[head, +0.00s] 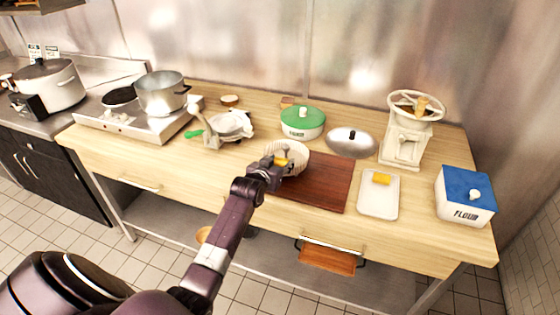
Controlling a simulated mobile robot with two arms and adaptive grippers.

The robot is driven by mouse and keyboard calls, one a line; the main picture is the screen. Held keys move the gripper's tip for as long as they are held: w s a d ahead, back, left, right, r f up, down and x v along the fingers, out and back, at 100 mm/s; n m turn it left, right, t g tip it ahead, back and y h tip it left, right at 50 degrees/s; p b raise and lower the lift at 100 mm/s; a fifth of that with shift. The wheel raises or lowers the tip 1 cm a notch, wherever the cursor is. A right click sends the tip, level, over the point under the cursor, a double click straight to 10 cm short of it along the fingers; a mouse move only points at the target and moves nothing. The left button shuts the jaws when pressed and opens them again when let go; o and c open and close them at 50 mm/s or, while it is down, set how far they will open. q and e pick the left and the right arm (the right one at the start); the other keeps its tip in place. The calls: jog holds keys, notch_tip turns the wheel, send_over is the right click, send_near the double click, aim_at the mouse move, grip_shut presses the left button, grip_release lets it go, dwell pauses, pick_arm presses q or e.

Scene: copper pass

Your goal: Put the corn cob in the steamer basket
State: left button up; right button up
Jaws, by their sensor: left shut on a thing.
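My left gripper (277,166) is shut on a small yellow piece, which looks like the corn cob (282,162). It is at the near left side of a pale, ribbed round vessel, which looks like the steamer basket (304,160). The cob shows over the vessel's opening; I cannot tell whether it touches the inside. My gripper hides the vessel's near left part. Another yellow piece (381,179) lies on a white tray (378,204) to the right. My right gripper is not in view.
A dark red-brown cutting board (325,188) lies beside the vessel. A green-lidded canister (303,121) and a silver lid (351,141) are behind. A white grinder (406,137) and a blue-lidded flour box (465,198) stand at right. The left front of the wooden counter is clear.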

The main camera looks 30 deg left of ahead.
pick_arm(q)
jog(key=shift+f, duration=0.15)
jog(key=o, duration=1.1)
jog(key=shift+o, duration=0.2)
jog(key=shift+r, duration=0.25)
jog(key=b+v, duration=0.1)
jog(key=v, duration=1.1)
jog(key=shift+b, duration=0.35)
jog(key=shift+d+f, duration=0.1)
